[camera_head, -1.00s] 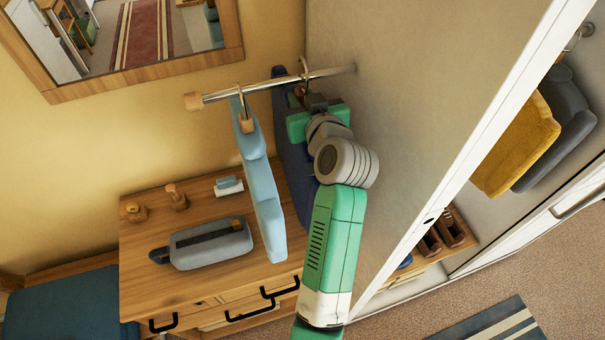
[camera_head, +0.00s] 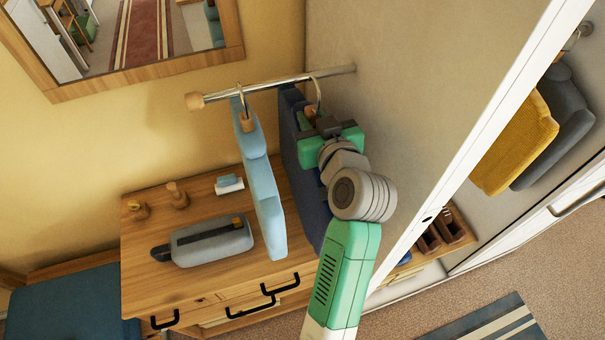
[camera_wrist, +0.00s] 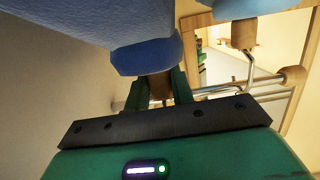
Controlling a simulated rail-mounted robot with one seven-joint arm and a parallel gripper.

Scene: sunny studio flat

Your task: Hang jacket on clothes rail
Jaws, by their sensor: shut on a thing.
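A dark blue jacket (camera_head: 300,160) hangs on a hanger close to the right wall end of the clothes rail (camera_head: 285,84). My gripper (camera_head: 318,122) is shut on the hanger's neck, just below its metal hook (camera_head: 319,92). The hook's top is at the rail's line in the head view; I cannot tell whether it is over the rail or in front of it. The jacket's blue collar (camera_wrist: 148,55) fills the upper part of the wrist view, with the hanger neck (camera_wrist: 157,88) between the fingers. My arm hides part of the jacket.
A light blue garment (camera_head: 263,190) hangs on the rail to the left. A wooden dresser (camera_head: 150,280) below carries a grey bag (camera_head: 212,242) and small items. A white-edged panel (camera_head: 490,130) stands to the right, with yellow (camera_head: 515,145) and grey garments beyond.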

